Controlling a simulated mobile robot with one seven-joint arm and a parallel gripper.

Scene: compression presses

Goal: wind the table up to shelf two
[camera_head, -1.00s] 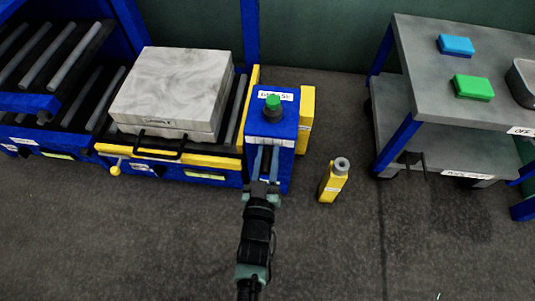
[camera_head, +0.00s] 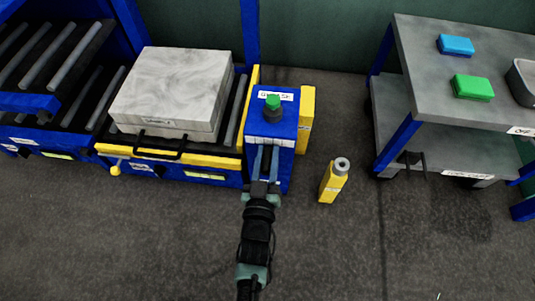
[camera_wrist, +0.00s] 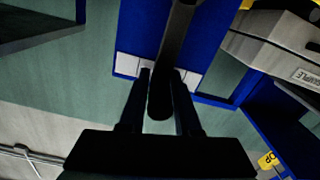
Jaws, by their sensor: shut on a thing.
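The roller table (camera_head: 215,161) has a yellow front edge and carries a pale marbled block (camera_head: 172,88). A blue housing (camera_head: 271,124) with a green knob (camera_head: 272,102) stands at its right end. My gripper (camera_head: 266,150) is at the front of this housing, in the middle of the head view. In the wrist view, my gripper's fingers (camera_wrist: 162,98) are shut on a dark round handle (camera_wrist: 174,55). The handle's far end and its mounting are hidden. Roller shelves (camera_head: 50,62) stand left of the table, one above another.
A yellow bottle-like object (camera_head: 331,184) stands on the floor right of the housing. A grey cart (camera_head: 420,75) at the right holds a blue block (camera_head: 456,45) and a green block (camera_head: 473,87). The floor in front is clear.

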